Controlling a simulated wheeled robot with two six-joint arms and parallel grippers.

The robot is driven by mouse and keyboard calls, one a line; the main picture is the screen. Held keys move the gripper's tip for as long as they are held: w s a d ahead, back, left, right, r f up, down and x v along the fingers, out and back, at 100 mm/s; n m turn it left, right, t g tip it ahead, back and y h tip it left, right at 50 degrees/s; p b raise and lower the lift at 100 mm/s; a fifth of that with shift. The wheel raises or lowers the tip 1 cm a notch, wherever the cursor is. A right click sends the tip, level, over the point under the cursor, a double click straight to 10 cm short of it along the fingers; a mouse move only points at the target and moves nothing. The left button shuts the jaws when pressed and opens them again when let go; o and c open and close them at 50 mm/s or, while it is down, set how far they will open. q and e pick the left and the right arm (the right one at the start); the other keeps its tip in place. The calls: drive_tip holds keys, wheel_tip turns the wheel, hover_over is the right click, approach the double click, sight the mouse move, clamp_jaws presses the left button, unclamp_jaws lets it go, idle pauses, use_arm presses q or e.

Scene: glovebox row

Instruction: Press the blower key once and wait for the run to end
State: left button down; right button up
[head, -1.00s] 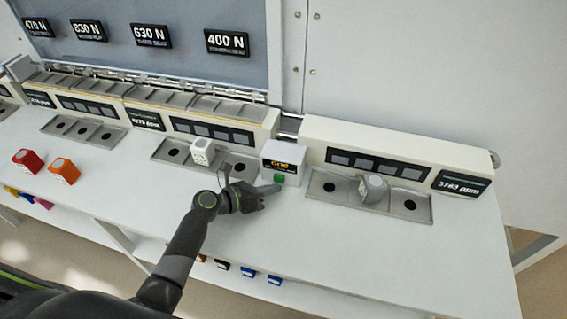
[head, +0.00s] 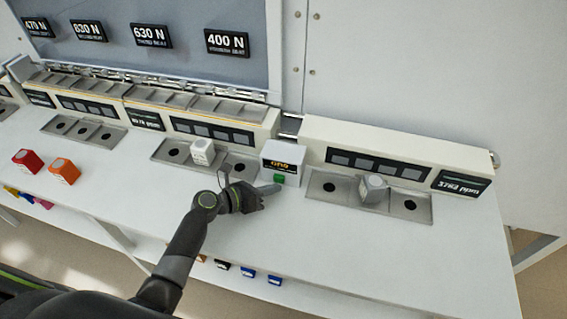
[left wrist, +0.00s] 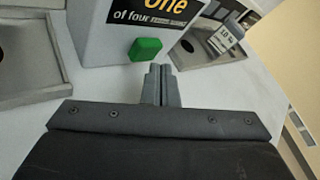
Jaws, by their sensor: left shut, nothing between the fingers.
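The blower key is a small green button (head: 279,179) low on the front of a white box (head: 283,151). The box has a black display with orange lettering reading "One"; in the left wrist view the display (left wrist: 150,10) reads "One of four". The green key also shows in the left wrist view (left wrist: 145,48). My left gripper (head: 270,189) is shut and empty, its fingertips close in front of the key. In the left wrist view the fingertips (left wrist: 160,70) lie just below and right of it, seemingly apart from it. My right gripper is not in view.
A tray (head: 425,212) right of the box holds a grey-white block (head: 374,188). Another tray (head: 165,160) at left holds a white block (head: 202,152). Red (head: 27,160) and orange (head: 64,171) blocks sit at far left. The bench front (head: 330,250) is clear.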

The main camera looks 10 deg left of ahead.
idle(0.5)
use_arm(q)
drive_tip(key=shift+w, duration=0.65)
idle(0.4)
drive_tip(key=shift+s+r+p, duration=0.1)
drive_tip(key=shift+s+p, duration=0.2)
drive_tip(key=shift+p, duration=0.2)
drive_tip(key=shift+s, duration=0.4)
